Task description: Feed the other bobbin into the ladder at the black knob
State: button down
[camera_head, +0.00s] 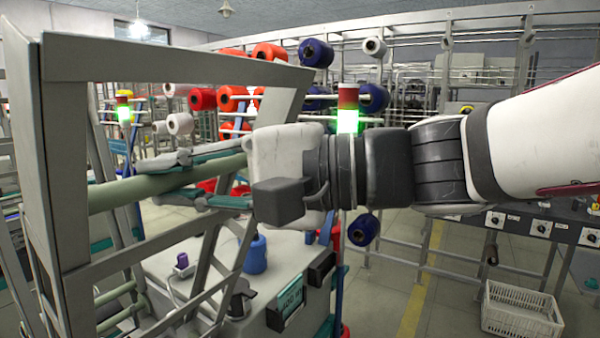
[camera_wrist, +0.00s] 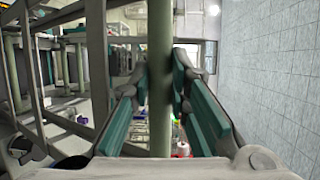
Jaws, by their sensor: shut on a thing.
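My gripper (camera_head: 180,177) is shut on a long pale green bar (camera_head: 122,192), one teal-padded finger on each side. In the wrist view the bar (camera_wrist: 160,38) runs straight out between the finger pads (camera_wrist: 159,85). In the head view its left end reaches the grey slatted frame (camera_head: 57,150), which looks like the ladder. I cannot tell whether it rests on the frame. A black knob-like part (camera_head: 240,301) stands on the white cabinet top below. A blue bobbin (camera_head: 256,255) and a small purple bobbin (camera_head: 183,261) stand there too.
The frame's posts and top beam (camera_head: 180,67) surround my gripper closely. Behind is a rack with red (camera_head: 202,98) and dark blue spools (camera_head: 316,53). A white crate (camera_head: 521,313) lies on the floor at lower right. The floor (camera_head: 400,290) between is open.

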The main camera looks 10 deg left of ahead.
jog(key=shift+w+a+f+b, duration=0.1)
jog(key=shift+a+f+b, duration=0.15)
jog(key=shift+f+b, duration=0.4)
jog(key=shift+w+a+f+b, duration=0.15)
jog(key=shift+a+f+b, duration=0.1)
jog(key=shift+f+b, duration=0.4)
jog(key=shift+w+a+f+b, duration=0.1)
jog(key=shift+a+f+b, duration=0.15)
jog(key=shift+f+b, duration=0.4)
jog(key=shift+r, duration=0.1)
jog(key=c, duration=1.4)
grip_release()
jog(key=shift+c, duration=0.2)
jog(key=shift+o, duration=1.6)
jog(key=d+r+p, duration=0.3)
jog(key=d+r, duration=0.2)
jog(key=d, duration=0.4)
jog(key=shift+s, duration=0.4)
